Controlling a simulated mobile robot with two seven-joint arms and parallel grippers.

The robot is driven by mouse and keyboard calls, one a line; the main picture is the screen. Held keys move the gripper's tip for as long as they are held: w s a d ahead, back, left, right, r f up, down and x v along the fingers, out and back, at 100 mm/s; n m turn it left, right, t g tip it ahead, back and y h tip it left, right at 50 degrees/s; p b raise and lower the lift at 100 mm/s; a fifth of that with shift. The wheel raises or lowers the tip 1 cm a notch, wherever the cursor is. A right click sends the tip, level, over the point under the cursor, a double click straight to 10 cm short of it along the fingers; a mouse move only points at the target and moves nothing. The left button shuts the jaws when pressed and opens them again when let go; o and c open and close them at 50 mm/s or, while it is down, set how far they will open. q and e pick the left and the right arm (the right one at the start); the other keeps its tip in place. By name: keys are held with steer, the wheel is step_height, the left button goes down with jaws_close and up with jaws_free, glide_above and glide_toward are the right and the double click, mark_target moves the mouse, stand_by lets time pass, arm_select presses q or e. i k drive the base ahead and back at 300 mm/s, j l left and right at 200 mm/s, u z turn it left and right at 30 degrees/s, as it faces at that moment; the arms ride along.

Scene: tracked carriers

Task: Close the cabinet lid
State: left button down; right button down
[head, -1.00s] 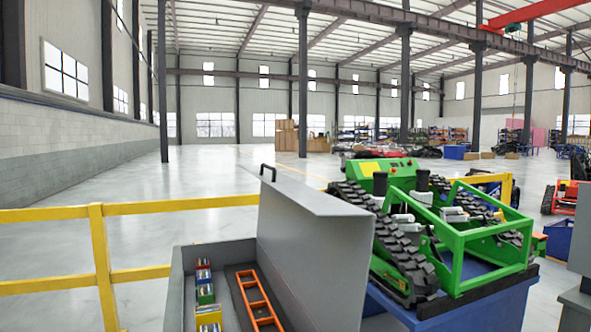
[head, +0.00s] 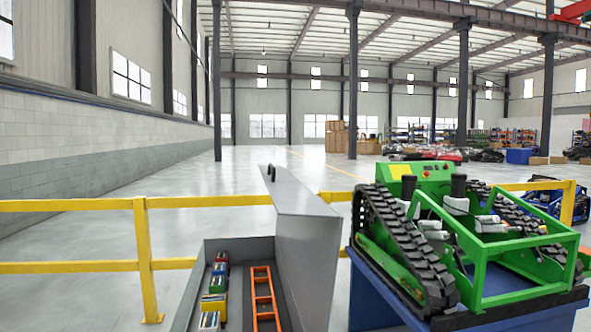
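The grey cabinet (head: 238,250) stands at the bottom centre of the head view. Its grey lid (head: 305,240) is raised and stands upright along the cabinet's right side. A dark handle (head: 271,173) sits at the lid's far top edge. Inside the cabinet are several small coloured boxes (head: 213,303) in a row and an orange ladder-shaped piece (head: 263,298). Neither of my grippers shows in the head view.
A green tracked carrier (head: 408,240) stands on a blue platform (head: 375,300) just right of the lid. A yellow railing (head: 145,255) runs behind the cabinet. Open floor lies beyond it. A long wall (head: 80,160) is at the left.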

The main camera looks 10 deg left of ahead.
mark_target(308, 231)
steer(key=i+l, duration=0.15)
steer(key=l, duration=0.3)
steer(key=i+l+u, duration=0.1)
steer(key=l, duration=0.35)
steer(key=i+l+u, duration=0.1)
steer(key=l, duration=0.35)
steer(key=i+l, duration=0.15)
steer(key=l, duration=0.35)
steer(key=i+l+u, duration=0.1)
steer(key=i+l, duration=0.2)
steer(key=i+l+u, duration=0.1)
steer(key=i+l, duration=0.15)
steer(key=l, duration=0.25)
steer(key=i+u, duration=0.1)
steer(key=i, duration=0.5)
steer(key=i+l+u, duration=0.1)
steer(key=i, duration=0.5)
